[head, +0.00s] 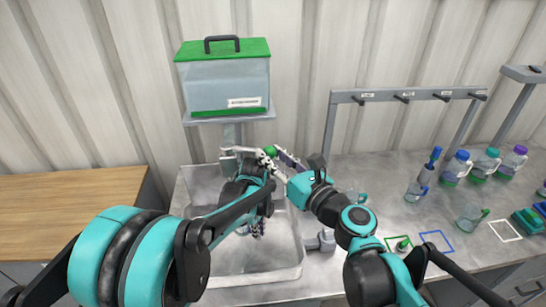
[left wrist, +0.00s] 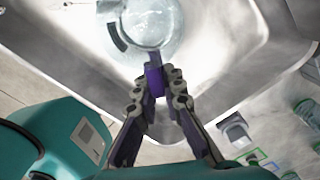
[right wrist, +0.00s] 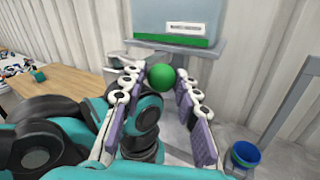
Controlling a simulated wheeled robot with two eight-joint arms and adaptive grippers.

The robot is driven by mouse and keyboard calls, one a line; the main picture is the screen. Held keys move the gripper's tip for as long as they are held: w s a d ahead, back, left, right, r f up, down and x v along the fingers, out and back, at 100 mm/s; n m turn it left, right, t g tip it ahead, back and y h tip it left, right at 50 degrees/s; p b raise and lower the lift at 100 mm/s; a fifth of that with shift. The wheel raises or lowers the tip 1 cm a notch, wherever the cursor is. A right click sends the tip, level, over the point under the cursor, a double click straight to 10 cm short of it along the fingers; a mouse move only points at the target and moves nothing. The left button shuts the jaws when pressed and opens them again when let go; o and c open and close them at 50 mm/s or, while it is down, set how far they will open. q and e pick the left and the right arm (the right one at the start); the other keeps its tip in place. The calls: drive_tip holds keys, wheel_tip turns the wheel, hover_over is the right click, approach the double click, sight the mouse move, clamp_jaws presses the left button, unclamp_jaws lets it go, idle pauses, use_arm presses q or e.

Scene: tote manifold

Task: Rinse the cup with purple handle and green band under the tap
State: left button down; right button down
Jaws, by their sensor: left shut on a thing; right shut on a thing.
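The clear cup (left wrist: 150,22) is inside the sink in the left wrist view. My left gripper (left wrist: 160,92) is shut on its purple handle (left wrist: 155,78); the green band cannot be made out. In the head view my left gripper (head: 258,228) is low in the sink (head: 278,274), and my arm mostly hides the cup. The tap (head: 240,152) stands at the sink's back, with a round green knob (head: 270,151). My right gripper (right wrist: 160,90) is shut on this knob (right wrist: 161,77), its fingers on either side.
A clear water tank (head: 225,85) with a green lid stands above the tap. To the right are a hook rack (head: 400,94), several bottles (head: 484,164), another cup (head: 470,217) and coloured square outlines (head: 437,241). A wooden table (head: 65,200) is at left.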

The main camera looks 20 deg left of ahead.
drive_tip(key=c, duration=1.1)
unclamp_jaws()
drive_tip(key=shift+w+a, duration=0.1)
drive_tip(key=v, duration=1.2)
drive_tip(key=shift+r, duration=0.1)
